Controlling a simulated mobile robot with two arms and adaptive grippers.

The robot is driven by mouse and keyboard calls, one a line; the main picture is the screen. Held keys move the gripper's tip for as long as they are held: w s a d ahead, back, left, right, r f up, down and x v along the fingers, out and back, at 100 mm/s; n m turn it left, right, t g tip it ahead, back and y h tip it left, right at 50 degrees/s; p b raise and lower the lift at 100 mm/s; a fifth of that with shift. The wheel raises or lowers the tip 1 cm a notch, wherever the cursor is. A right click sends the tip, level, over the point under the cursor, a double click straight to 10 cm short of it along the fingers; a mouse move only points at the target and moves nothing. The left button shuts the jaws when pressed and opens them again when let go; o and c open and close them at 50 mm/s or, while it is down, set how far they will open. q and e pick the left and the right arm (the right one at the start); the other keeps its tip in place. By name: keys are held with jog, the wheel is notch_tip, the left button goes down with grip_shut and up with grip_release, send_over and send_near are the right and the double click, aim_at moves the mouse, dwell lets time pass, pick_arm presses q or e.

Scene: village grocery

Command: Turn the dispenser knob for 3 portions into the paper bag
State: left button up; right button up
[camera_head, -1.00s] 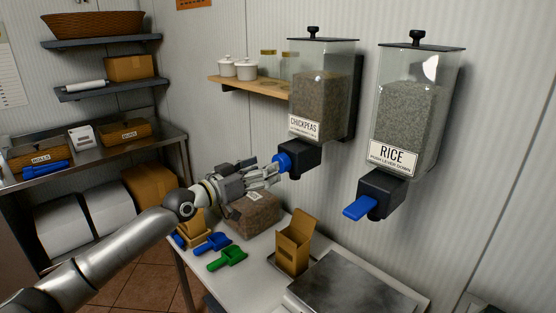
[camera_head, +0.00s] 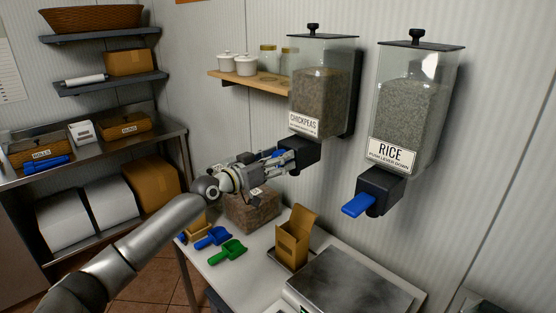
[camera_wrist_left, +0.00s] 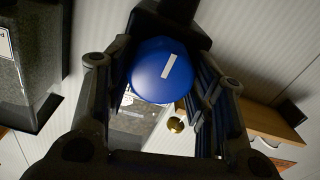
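The chickpeas dispenser (camera_head: 320,95) hangs on the wall, its clear bin well filled. Its blue round knob (camera_wrist_left: 165,70) with a white stripe sits between the fingers of my left gripper (camera_wrist_left: 162,85); the stripe is tilted slightly off upright. In the head view the left gripper (camera_head: 288,160) hides most of the knob. The fingers are close to the knob's sides, but I cannot tell whether they press on it. A brown, box-shaped open paper bag (camera_head: 292,246) stands on the table below the dispenser; its inside is not visible. My right gripper is not in view.
A rice dispenser (camera_head: 405,120) with a blue lever (camera_head: 357,205) hangs to the right. A metal scale (camera_head: 350,288), a green scoop (camera_head: 230,251), a blue scoop (camera_head: 212,237) and a brown block-shaped package (camera_head: 252,212) are on the table. A wooden shelf (camera_head: 250,86) holds jars.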

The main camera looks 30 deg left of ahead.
pick_arm(q)
jog(key=c, duration=0.4)
jog(key=shift+c, duration=0.2)
